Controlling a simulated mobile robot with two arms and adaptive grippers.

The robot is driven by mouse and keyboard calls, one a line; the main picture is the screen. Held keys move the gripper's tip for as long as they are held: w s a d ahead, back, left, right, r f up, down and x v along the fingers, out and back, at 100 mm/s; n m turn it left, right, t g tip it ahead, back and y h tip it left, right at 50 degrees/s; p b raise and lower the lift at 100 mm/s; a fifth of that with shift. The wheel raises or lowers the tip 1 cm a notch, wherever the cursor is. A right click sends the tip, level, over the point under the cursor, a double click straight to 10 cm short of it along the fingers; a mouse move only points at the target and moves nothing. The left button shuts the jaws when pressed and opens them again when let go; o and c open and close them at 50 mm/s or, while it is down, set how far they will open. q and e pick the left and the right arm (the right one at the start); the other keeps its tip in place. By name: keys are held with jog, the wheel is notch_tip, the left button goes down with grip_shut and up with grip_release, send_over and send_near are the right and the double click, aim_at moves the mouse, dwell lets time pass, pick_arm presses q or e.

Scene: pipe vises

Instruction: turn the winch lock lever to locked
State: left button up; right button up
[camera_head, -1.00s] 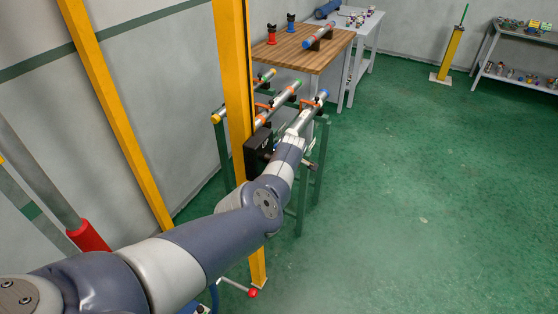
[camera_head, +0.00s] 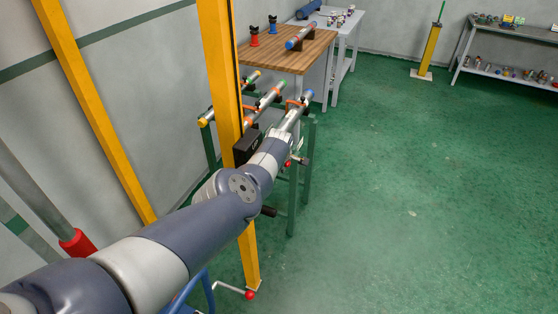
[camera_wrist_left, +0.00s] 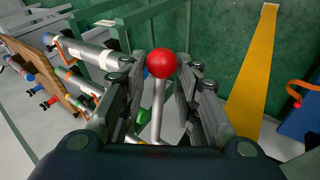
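In the left wrist view, a red ball knob (camera_wrist_left: 161,65) on a straight metal rod (camera_wrist_left: 158,112) shows between the spread fingers of my left gripper (camera_wrist_left: 163,82). The fingers stand apart on both sides, with gaps to the knob. In the head view, the left gripper (camera_head: 282,140) is by a dark winch box (camera_head: 247,146) on the yellow post (camera_head: 222,70). A small red knob (camera_head: 288,163) shows just below the gripper. My arm hides part of the winch. Whether the lever is locked cannot be told. My right gripper is not in view.
Pipes (camera_head: 262,100) lie in vises on a green frame (camera_head: 293,205) behind the gripper. A wooden table (camera_head: 285,52) stands beyond it. Another red knob (camera_head: 250,295) is on a rod near the post's foot. Green floor on the right is clear.

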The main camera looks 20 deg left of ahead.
pick_arm(q)
jog(key=shift+d, duration=0.15)
jog(key=shift+w+a+r, duration=0.1)
jog(key=shift+a+r, duration=0.05)
jog(key=shift+a, duration=0.05)
jog(key=shift+r, duration=0.5)
jog(key=r, duration=0.8)
jog(key=shift+d+r, duration=0.25)
jog(key=shift+r, duration=0.1)
jog(key=shift+a, duration=0.1)
